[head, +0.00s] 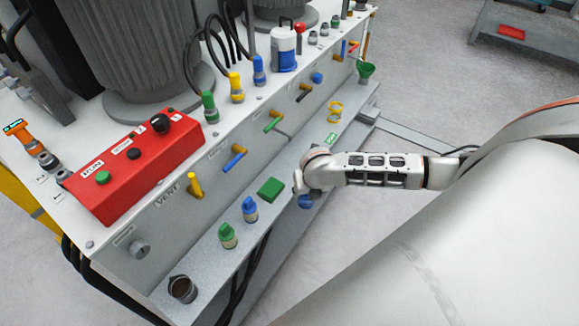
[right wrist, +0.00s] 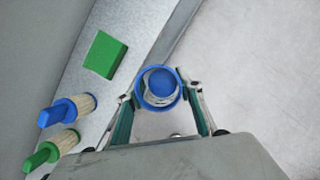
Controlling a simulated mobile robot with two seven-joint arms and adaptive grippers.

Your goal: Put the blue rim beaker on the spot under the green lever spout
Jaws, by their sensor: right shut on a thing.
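The blue rim beaker (right wrist: 160,88) sits between the two fingers of my right gripper (right wrist: 160,100), which is shut on it. Its ring-shaped rim faces the wrist camera, and blue shows inside. In the head view, a blue part of the beaker (head: 306,202) shows below my right gripper (head: 303,188), just off the front edge of the lower ledge. The green lever (head: 273,121) is on the gantry's front panel, up and left of the gripper. I cannot clearly make out its spout or the spot beneath it. My left gripper is not in view.
A green block (head: 270,190) lies on the ledge (head: 212,268), left of my right gripper. Blue-handled (head: 249,209) and green-handled (head: 228,236) brushes and a dark metal cup (head: 182,289) stand farther left.

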